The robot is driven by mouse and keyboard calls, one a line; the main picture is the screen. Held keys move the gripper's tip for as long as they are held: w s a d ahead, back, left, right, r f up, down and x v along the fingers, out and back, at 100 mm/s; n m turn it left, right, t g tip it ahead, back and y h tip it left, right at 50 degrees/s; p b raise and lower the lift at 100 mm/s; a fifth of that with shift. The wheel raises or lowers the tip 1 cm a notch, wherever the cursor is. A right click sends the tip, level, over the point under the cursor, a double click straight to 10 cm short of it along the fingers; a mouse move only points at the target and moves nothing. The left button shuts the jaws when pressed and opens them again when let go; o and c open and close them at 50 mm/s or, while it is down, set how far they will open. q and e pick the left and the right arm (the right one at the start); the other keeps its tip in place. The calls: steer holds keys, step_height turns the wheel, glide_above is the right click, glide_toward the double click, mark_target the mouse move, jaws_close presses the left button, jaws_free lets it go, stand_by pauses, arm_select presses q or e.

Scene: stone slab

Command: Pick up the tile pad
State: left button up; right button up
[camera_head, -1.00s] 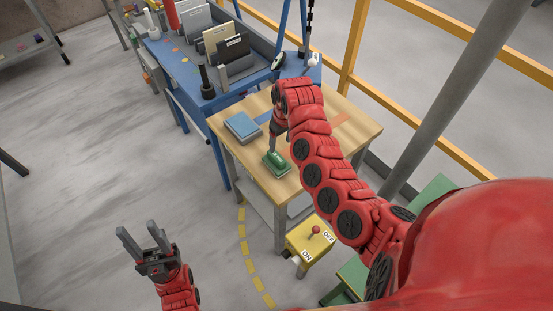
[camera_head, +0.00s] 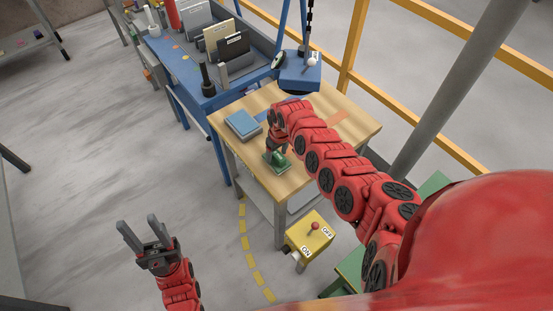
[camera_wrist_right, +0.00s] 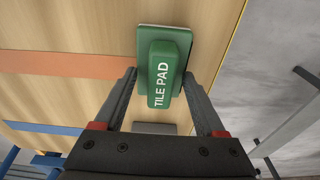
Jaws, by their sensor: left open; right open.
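The tile pad (camera_head: 277,162) is a green block with a raised handle. It lies on the wooden table top near its front edge. In the right wrist view the tile pad (camera_wrist_right: 163,72) shows its white label, and its handle lies between my right fingertips. My right gripper (camera_head: 273,150) is open and comes down over the pad, partly hiding it in the head view. The wrist view shows the right gripper (camera_wrist_right: 159,80) with a finger on each side of the handle; contact is not clear. My left gripper (camera_head: 137,223) is open and empty, away from the table over the floor.
A blue block (camera_head: 242,124) lies on the wooden table (camera_head: 300,172), left of my right arm. A yellow ON/OFF switch box (camera_head: 308,236) stands by the table's front. A blue bench (camera_head: 190,78) with bins is behind. A yellow railing (camera_head: 405,110) runs at the right.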

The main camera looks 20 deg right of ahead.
mark_target(279, 159)
jaws_close()
stand_by(0.3)
steer(key=shift+r, duration=0.1)
steer(key=shift+r, duration=0.6)
steer(key=shift+s+r, duration=0.2)
steer(key=shift+r, duration=0.35)
steer(key=shift+s+r, duration=0.15)
steer(key=shift+r, duration=0.35)
steer(key=shift+s+d+r, duration=0.1)
steer(key=shift+s+r, duration=0.1)
steer(key=shift+s, duration=0.9)
steer(key=s+d+r+b, duration=0.1)
steer(key=s+d, duration=0.1)
steer(key=s, duration=1.1)
